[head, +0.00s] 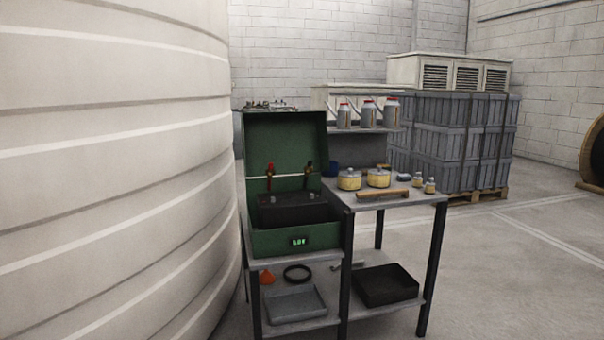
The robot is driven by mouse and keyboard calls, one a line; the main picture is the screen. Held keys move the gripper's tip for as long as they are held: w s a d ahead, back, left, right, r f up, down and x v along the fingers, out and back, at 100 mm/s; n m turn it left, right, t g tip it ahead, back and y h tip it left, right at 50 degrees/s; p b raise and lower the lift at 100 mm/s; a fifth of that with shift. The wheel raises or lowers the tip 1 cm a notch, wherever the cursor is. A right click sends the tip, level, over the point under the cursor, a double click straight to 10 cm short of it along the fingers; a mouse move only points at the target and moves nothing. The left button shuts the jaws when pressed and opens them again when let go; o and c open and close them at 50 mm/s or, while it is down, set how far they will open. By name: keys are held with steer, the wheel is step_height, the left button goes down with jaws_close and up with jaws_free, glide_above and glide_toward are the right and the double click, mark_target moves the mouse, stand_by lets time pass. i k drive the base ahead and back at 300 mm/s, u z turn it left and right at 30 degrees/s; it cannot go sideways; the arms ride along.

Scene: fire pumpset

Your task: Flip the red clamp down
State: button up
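The red clamp (270,172) is small in the head view and hangs upright on a light rod inside the raised lid of a green box (262,243). A black clamp (309,169) hangs on the same rod to its right. Below them a dark battery-like block (292,212) sits in the box, with small posts on top. The red clamp appears apart from the block. My gripper is not in view.
A large white tank (110,170) stands close on the left. Grey crates (460,140) are behind.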

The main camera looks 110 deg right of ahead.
mark_target(271, 164)
steer(key=z, duration=3.7)
steer(key=k, duration=1.2)
steer(key=z, duration=0.85)
steer(key=i, duration=1.6)
steer(key=u, duration=0.85)
steer(key=i, duration=0.55)
steer(key=u, duration=0.5)
